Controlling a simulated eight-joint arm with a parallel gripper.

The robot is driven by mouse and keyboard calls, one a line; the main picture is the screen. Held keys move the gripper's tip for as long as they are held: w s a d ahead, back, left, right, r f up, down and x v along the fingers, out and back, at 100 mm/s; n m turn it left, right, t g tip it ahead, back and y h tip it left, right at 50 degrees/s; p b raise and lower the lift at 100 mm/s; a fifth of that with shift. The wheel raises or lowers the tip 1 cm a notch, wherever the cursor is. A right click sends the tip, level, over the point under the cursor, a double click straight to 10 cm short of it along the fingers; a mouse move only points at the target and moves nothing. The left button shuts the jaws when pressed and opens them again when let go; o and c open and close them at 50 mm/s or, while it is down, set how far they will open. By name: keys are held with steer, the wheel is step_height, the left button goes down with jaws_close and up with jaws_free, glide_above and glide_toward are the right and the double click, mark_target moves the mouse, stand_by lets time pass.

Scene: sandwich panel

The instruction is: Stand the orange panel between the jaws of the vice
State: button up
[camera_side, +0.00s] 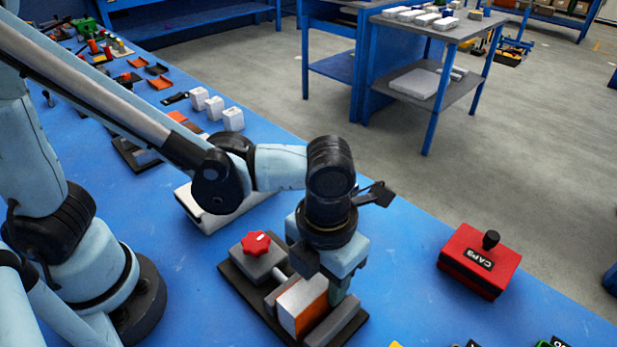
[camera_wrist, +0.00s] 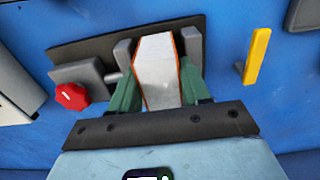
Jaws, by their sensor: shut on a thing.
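The orange panel (camera_side: 302,305) has a pale grey-white broad face and orange edges. It stands upright between the jaws of the vice. The vice has a dark base (camera_side: 239,287), grey jaw blocks (camera_side: 338,322) and a red star knob (camera_side: 256,244). In the wrist view the panel (camera_wrist: 157,72) sits between the two grey jaws (camera_wrist: 122,58), and the red knob (camera_wrist: 71,96) is at left. My gripper (camera_wrist: 158,95) is shut on the panel, a green finger on each side. Whether the panel's lower edge touches the vice base is hidden.
A yellow bar (camera_wrist: 257,56) lies right of the vice in the wrist view. A white-grey block (camera_side: 222,207) lies behind the vice. Blue table is free between vice and box.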

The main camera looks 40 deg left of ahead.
steer(key=shift+f, duration=0.1)
stand_by(0.3)
steer(key=o, duration=1.5)
steer(key=shift+c, duration=0.2)
steer(key=shift+r, duration=4.25)
